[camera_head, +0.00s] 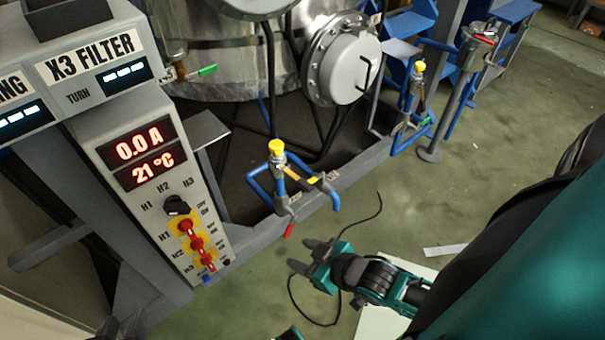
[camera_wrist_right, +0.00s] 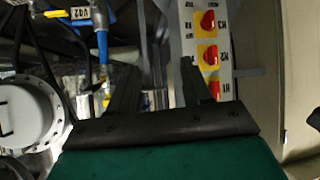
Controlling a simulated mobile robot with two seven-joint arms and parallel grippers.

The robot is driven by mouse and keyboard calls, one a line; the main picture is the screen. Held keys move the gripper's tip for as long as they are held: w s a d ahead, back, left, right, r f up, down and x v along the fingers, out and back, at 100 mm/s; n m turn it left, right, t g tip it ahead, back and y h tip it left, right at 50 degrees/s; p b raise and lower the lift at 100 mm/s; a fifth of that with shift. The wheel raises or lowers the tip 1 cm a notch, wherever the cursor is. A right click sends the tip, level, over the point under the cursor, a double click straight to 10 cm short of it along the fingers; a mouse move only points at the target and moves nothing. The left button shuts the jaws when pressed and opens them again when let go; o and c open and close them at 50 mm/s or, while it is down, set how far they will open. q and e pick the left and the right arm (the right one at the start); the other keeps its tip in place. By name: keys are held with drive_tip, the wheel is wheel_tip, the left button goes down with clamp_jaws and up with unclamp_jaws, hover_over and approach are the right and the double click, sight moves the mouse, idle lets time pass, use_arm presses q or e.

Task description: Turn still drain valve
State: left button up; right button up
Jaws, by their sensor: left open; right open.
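The steel still (camera_head: 225,50) stands at the top with a green-handled valve (camera_head: 207,70) low on its front. Below it, blue pipework carries a yellow-capped fitting (camera_head: 277,149), a yellow valve handle (camera_head: 313,181) and a red valve handle (camera_head: 288,230). I cannot tell which one is the still drain valve. My right gripper (camera_head: 306,255) is open and empty, a little below and right of the red handle, apart from it. In the right wrist view its two spread fingers (camera_wrist_right: 160,88) show, with a tag reading V02 (camera_wrist_right: 80,13) at upper left. My left gripper is not identifiable.
A control panel (camera_head: 140,150) with red switches and a black knob stands at the left. A grey frame rail (camera_head: 245,240) runs below the still. A black cable (camera_head: 295,300) lies on the floor near my right gripper. Open green floor (camera_head: 480,170) lies right.

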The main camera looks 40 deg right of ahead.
drive_tip(key=shift+m, duration=0.3)
drive_tip(key=r+p, duration=0.1)
drive_tip(key=r, duration=0.1)
drive_tip(key=a+r+p, duration=0.1)
drive_tip(key=r+p, duration=0.1)
drive_tip(key=r, duration=0.1)
drive_tip(key=shift+s+a+r, duration=0.25)
drive_tip(key=shift+a+r, duration=0.05)
drive_tip(key=shift+r, duration=0.05)
